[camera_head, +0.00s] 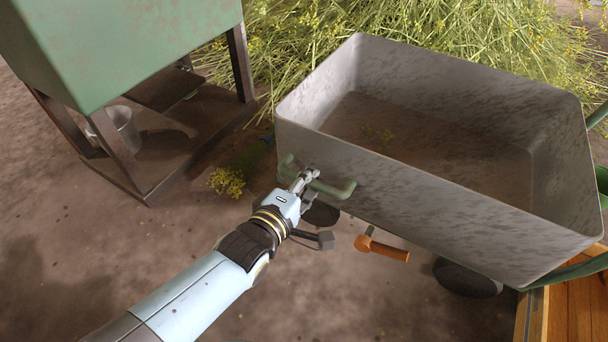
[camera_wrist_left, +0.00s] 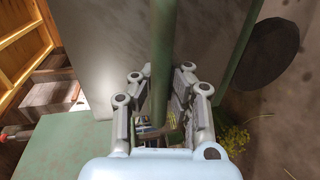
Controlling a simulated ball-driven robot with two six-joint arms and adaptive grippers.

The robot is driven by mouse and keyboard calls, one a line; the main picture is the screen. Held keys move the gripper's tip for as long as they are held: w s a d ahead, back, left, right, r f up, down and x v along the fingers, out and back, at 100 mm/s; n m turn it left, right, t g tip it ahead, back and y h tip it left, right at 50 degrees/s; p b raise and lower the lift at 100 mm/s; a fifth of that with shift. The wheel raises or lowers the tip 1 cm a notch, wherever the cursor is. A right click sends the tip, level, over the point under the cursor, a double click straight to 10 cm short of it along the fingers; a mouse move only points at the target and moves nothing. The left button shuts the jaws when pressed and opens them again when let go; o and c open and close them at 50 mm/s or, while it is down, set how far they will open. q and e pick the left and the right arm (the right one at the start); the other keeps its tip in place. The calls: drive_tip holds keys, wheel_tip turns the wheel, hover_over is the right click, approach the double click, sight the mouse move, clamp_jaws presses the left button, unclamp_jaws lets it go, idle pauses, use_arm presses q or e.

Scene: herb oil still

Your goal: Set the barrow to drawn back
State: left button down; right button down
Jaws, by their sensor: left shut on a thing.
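The barrow (camera_head: 420,200) is a grey, mottled metal tub, empty but for a few plant bits on its floor. A green bar handle (camera_head: 335,189) sticks out from its near left wall. My left gripper (camera_head: 304,180) is shut on this handle. In the left wrist view the green handle (camera_wrist_left: 163,60) runs between the fingers of the gripper (camera_wrist_left: 160,105). Dark wheels show under the barrow, one at its lower right (camera_head: 467,279). My right gripper is not in view.
A green box on a dark metal stand (camera_head: 240,62) is at the upper left, with a grey bucket (camera_head: 124,128) beneath. Cut yellow-flowered herbs (camera_head: 300,40) lie behind the barrow. An orange grip (camera_head: 382,248) sits below it. A wooden crate (camera_head: 570,315) is at lower right. Bare ground lies in front.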

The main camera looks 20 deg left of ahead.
use_arm(q)
drive_tip(key=c, duration=1.5)
unclamp_jaws()
drive_tip(key=shift+s+d+f, duration=0.1)
drive_tip(key=shift+s+d, duration=0.15)
drive_tip(key=shift+s, duration=0.05)
drive_tip(key=shift+o, duration=1.3)
drive_tip(key=shift+w, duration=0.15)
drive_tip(key=v, duration=1.2)
drive_tip(key=shift+a, duration=0.1)
